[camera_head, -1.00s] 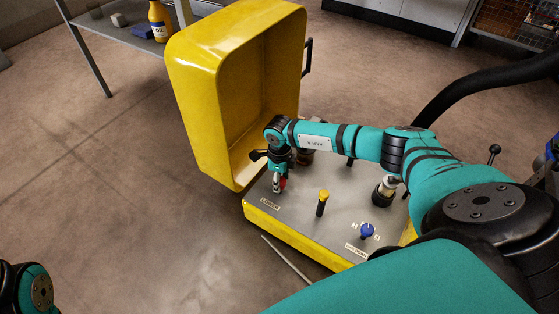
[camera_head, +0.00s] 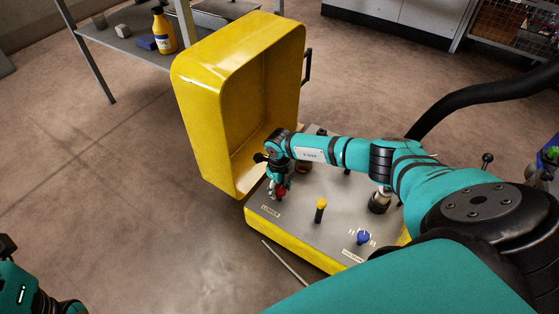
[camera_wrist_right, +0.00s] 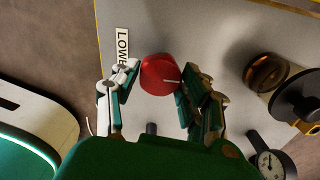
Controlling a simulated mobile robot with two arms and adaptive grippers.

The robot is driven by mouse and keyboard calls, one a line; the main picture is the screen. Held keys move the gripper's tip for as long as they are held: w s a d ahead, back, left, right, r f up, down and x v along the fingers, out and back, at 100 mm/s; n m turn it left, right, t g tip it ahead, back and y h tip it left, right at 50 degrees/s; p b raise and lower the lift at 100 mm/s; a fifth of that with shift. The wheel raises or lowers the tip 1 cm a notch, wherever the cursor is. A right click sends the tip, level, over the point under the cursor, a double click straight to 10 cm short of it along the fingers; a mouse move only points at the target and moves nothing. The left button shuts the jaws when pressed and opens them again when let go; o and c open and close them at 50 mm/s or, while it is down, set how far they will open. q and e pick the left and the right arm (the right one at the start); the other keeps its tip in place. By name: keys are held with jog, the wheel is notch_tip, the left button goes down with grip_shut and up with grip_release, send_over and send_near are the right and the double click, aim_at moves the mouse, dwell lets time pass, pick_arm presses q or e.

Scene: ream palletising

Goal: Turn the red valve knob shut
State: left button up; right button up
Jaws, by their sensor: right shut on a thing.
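The red valve knob (camera_wrist_right: 158,74) sits on the grey panel near the label that begins "LOWE" (camera_wrist_right: 122,46) in the right wrist view. It has a pale pointer line on its top. My right gripper (camera_wrist_right: 160,82) has a finger on each side of the knob and is shut on it. In the head view the right gripper (camera_head: 277,190) points down at the panel (camera_head: 300,218), with a little of the red knob (camera_head: 282,189) showing beside it. Part of my left arm shows at the lower left; its gripper jaws cannot be made out.
A yellow-topped lever (camera_head: 320,209) and a blue knob (camera_head: 363,237) stand on the panel. The open yellow lid (camera_head: 205,130) rises behind it. A gauge (camera_wrist_right: 268,160) and an amber-coloured fitting (camera_wrist_right: 268,74) are beside the knob. A shelf holds a yellow oil bottle (camera_head: 163,32).

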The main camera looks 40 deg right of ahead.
aim_at(280, 190)
jog(key=o, duration=1.2)
jog(key=shift+c, duration=0.2)
jog(key=shift+r, duration=0.1)
notch_tip(280, 190, up, 12)
